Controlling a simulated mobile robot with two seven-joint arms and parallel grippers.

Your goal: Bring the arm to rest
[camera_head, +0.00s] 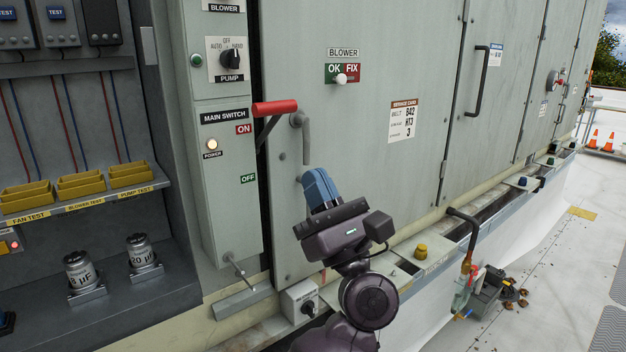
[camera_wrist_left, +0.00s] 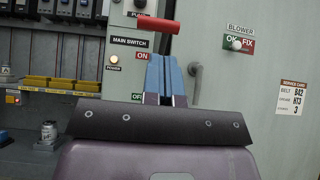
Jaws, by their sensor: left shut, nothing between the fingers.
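My left gripper (camera_head: 309,176) is in front of the grey blower door, with its blue fingers shut and nothing between them. In the left wrist view the shut fingers (camera_wrist_left: 164,60) point toward the main switch panel. The red-handled main switch lever (camera_head: 276,108) is up beside the ON label, and its red handle also shows in the left wrist view (camera_wrist_left: 158,25). The fingers are below and to the right of the lever in the head view, apart from it. A grey door handle (camera_head: 304,138) is just above the fingertips. My right gripper is not in view.
A ledge with small knobs (camera_head: 421,251) runs along the cabinet's foot. The white roof at far right is mostly open.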

